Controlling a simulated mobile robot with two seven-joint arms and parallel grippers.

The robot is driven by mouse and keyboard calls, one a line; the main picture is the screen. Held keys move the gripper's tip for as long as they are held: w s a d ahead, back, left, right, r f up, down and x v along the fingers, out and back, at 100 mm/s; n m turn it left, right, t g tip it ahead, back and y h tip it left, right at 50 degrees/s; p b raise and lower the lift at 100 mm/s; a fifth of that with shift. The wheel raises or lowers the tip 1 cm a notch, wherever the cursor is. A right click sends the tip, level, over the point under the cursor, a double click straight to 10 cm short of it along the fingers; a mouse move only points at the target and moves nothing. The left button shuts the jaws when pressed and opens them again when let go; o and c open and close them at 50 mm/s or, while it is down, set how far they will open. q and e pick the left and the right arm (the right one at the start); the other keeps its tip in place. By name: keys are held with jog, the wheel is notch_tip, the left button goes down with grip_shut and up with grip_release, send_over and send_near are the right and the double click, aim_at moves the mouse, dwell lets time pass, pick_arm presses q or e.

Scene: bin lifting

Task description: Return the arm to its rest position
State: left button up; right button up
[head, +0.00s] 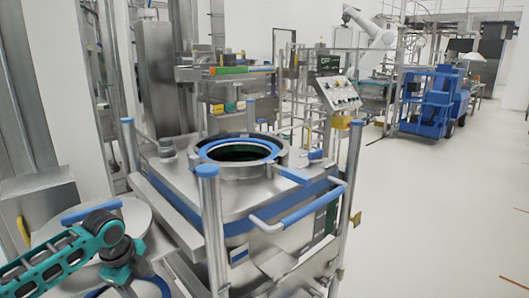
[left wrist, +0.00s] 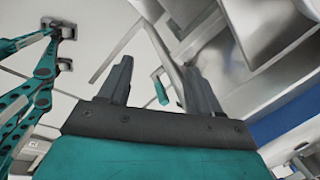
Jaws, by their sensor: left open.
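My left arm (head: 65,256) comes in from the lower left of the head view, its teal links bent at a grey joint beside the steel bin (head: 180,182). Its gripper cannot be made out there. In the left wrist view my left gripper (left wrist: 157,64) has its two grey fingers well apart, with nothing held between them. The bin stands upright, with a round, dark opening in a blue ring (head: 205,152) and a blue-gripped handle bar (head: 303,212) at its front. My right gripper cannot be made out in either view.
Steel corner posts (head: 213,230) with blue caps rise around the bin. A control panel (head: 338,93) stands behind it. A blue wheeled machine (head: 432,102) is at the back right. The pale floor (head: 440,210) on the right is clear.

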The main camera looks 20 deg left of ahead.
pick_arm(q)
jog(key=s+d+f+n+t+h, duration=0.1)
jog(key=s+d+f+n+t, duration=0.15)
jog(key=d+f, duration=0.75)
jog(key=s+d+f+n+t, duration=0.1)
jog(key=s+d+n, duration=0.3)
jog(key=d, duration=0.5)
jog(key=s+d+f+n+t+h, duration=0.1)
jog(key=s+d+n+t, duration=0.3)
jog(key=d+n, duration=0.3)
jog(key=shift+s+d+f+t, duration=0.15)
jog(key=shift+s+d+t, duration=0.2)
jog(key=shift+d, duration=0.6)
jog(key=shift+c, duration=0.5)
